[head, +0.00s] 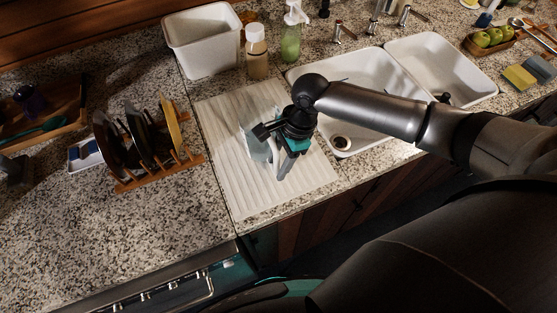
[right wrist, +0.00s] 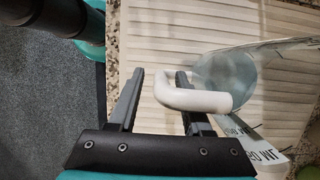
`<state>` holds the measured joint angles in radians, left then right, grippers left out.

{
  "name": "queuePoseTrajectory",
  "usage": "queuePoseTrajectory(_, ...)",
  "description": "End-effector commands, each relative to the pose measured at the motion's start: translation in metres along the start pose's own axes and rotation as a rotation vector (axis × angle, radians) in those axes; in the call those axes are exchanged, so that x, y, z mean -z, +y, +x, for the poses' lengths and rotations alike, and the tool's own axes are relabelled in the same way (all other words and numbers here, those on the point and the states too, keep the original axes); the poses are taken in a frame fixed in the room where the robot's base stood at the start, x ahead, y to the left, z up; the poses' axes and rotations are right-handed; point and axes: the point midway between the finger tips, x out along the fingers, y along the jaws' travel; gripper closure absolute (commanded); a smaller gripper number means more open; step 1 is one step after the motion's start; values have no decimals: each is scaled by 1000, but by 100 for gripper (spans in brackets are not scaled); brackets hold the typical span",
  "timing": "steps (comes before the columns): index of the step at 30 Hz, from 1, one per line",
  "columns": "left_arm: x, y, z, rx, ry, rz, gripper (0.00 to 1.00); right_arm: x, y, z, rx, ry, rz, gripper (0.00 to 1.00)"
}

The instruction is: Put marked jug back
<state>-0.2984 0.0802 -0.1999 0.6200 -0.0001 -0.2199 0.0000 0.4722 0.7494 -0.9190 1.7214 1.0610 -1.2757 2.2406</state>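The jug (head: 257,148) is clear, with a white handle, and sits on the ribbed white drainboard (head: 225,160). In the head view my right arm hides part of it. In the right wrist view the jug (right wrist: 225,75) shows its clear body, printed volume marks and its white handle (right wrist: 190,97). My right gripper (head: 283,165) is at the jug's near right side. In the right wrist view its two fingers (right wrist: 160,95) are apart. The handle's bend shows between the fingertips and its end crosses over the right finger; contact cannot be told. My left gripper is not in view.
A wooden rack with dark plates (head: 140,145) stands left of the drainboard. A white bin (head: 203,42), a lidded bottle (head: 257,55) and a green soap dispenser (head: 291,38) stand behind it. The double sink (head: 350,65) lies right. The drainboard's front part is clear.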

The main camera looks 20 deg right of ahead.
Motion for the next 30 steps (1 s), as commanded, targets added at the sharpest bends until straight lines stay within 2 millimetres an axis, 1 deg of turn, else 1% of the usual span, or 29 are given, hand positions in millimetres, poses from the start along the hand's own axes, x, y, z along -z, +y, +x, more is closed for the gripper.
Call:
queuePoseTrajectory(8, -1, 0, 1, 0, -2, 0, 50, 0, 0, -2, 1, 1, -1, 51)
queuePoseTrajectory(10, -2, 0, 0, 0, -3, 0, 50, 0, 0, -9, 2, 1, -1, 51)
queuePoseTrajectory(14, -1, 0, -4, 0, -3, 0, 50, 0, -1, -33, 3, 2, -1, 51)
queuePoseTrajectory(21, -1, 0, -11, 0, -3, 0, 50, 0, -1, -86, 4, 2, 0, 51)
queuePoseTrajectory(24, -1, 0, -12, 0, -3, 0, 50, 0, -1, -103, 3, 1, -1, 51)
queuePoseTrajectory(27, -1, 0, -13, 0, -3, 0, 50, -1, 0, -114, 1, 1, 0, 51)
queuePoseTrajectory(30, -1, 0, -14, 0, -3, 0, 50, -1, 0, -121, 1, 0, 1, 51)
